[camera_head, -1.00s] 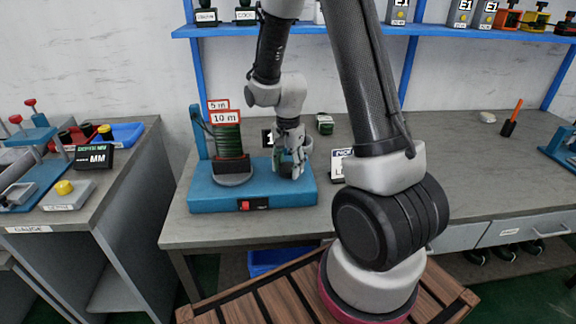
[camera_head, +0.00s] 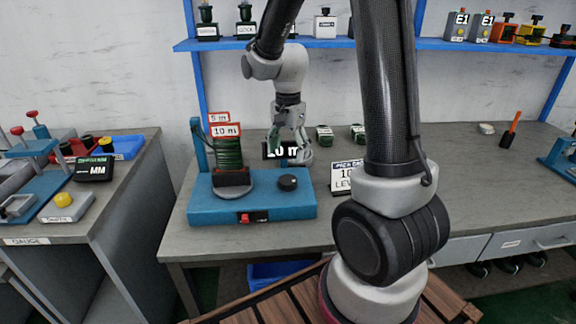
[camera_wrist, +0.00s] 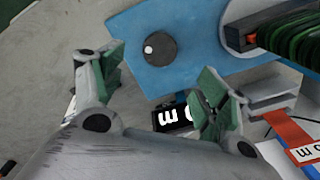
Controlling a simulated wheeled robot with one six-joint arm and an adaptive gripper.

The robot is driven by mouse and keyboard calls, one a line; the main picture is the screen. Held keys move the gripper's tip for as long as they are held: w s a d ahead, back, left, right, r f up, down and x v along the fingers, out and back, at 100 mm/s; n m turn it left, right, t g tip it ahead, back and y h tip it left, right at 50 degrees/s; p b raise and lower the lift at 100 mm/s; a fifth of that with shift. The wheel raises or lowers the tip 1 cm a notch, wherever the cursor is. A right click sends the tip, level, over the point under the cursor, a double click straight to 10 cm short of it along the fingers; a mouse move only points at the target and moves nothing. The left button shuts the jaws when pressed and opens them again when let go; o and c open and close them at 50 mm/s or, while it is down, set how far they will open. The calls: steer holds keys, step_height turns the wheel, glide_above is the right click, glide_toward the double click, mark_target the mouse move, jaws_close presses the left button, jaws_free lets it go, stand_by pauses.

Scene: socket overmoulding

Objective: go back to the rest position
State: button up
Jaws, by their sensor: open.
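My gripper (camera_head: 290,152) hangs above the back edge of the blue winding station, with its fingers spread and nothing between them. In the wrist view my gripper (camera_wrist: 155,95) shows two green-padded fingers wide apart. The blue station (camera_head: 215,211) carries a spool of green cable (camera_head: 228,155), a black knob (camera_head: 288,182) and a red switch (camera_head: 244,218). The knob also shows in the wrist view (camera_wrist: 160,49), beyond the fingertips and apart from them. A black display (camera_head: 272,150) is partly hidden behind my gripper.
Two small green items (camera_head: 324,133) (camera_head: 357,132) and a white sign (camera_head: 343,178) stand on the grey bench (camera_head: 450,170). A blue shelf (camera_head: 335,43) with bottles and boxes runs above the bench. A gauge table (camera_head: 125,190) stands at left.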

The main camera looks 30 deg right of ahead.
step_height(320, 180, up, 2)
steer(key=shift+r, duration=0.1)
stand_by(0.5)
steer(key=s+r+n+t, duration=0.2)
steer(key=s+r+n, duration=0.4)
steer(key=s, duration=0.4)
steer(key=s+d+r+n+t, duration=0.1)
steer(key=s+r+n+t, duration=0.1)
steer(key=s+r+n, duration=0.4)
steer(key=s+r, duration=0.1)
steer(key=s, duration=0.3)
steer(key=shift+s+d+r, duration=0.15)
steer(key=shift+s+r, duration=0.15)
steer(key=shift+s, duration=0.05)
